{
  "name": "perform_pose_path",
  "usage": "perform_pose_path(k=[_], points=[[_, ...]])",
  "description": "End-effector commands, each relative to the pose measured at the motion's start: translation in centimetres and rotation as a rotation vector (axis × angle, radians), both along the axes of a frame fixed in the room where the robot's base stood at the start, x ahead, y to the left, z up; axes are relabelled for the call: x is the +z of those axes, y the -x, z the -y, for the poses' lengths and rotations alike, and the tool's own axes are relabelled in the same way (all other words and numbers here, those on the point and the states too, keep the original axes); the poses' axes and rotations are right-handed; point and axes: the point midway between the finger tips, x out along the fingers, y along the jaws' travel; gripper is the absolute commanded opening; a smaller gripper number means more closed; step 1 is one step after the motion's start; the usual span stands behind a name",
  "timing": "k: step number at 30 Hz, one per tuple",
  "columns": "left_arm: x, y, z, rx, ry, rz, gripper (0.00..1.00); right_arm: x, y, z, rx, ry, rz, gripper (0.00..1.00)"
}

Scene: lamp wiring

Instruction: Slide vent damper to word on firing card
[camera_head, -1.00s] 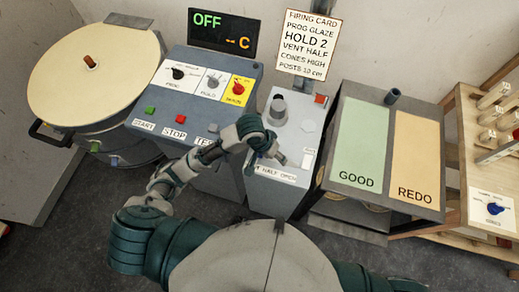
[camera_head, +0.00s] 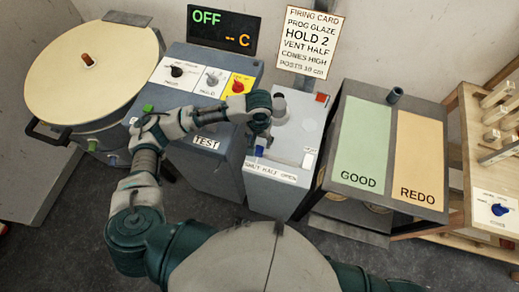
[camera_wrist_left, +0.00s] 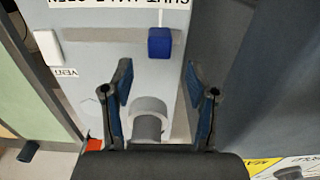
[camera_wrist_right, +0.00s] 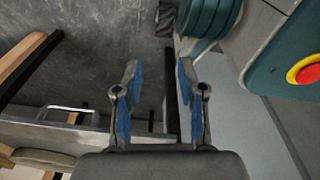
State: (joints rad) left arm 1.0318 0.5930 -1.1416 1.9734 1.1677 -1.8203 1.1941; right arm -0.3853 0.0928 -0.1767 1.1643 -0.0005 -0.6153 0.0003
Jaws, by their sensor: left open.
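The vent damper's blue knob (camera_head: 260,151) sits on the grey vent box (camera_head: 301,138), toward the SHUT end of the "SHUT HALF OPEN" label (camera_head: 270,174). The firing card (camera_head: 308,42) on the wall reads "VENT HALF". My left gripper (camera_head: 262,138) is over the vent box, close to the knob. In the left wrist view my left gripper (camera_wrist_left: 158,76) is open, with the blue knob (camera_wrist_left: 160,42) just beyond its fingertips, not gripped. The right wrist view shows my right gripper (camera_wrist_right: 157,72) open and empty; it is outside the head view.
The kiln (camera_head: 85,75) and its control panel (camera_head: 180,100) with dials and buttons are on the left, partly under my left arm. A grey pipe stub (camera_head: 279,107) stands on the vent box. The GOOD (camera_head: 362,150) and REDO (camera_head: 418,160) panels are at right.

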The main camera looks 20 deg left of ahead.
Motion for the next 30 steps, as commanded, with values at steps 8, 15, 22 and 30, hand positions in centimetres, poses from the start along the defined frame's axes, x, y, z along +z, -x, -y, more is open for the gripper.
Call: perform_pose_path(k=[8, 15, 22, 30], points=[[-6.0, 0.1, 0.0, 0.001, -0.001, -0.002, 0.58, 1.5, -2.4, -0.4, -0.005, -0.003, 0.015, 0.4], [-7.9, 0.0, 0.0, -0.001, 0.0, 0.001, 0.58, 2.3, -3.1, -0.6, -0.006, -0.003, 0.017, 0.4], [-8.0, 0.0, 0.0, -0.001, 0.0, 0.001, 0.58, 2.4, -3.2, -0.6, -0.006, -0.003, 0.017, 0.4], [-8.0, 0.0, 0.0, -0.001, 0.0, 0.001, 0.03, 2.4, -3.3, -0.5, -0.006, -0.003, 0.017, 0.4]])
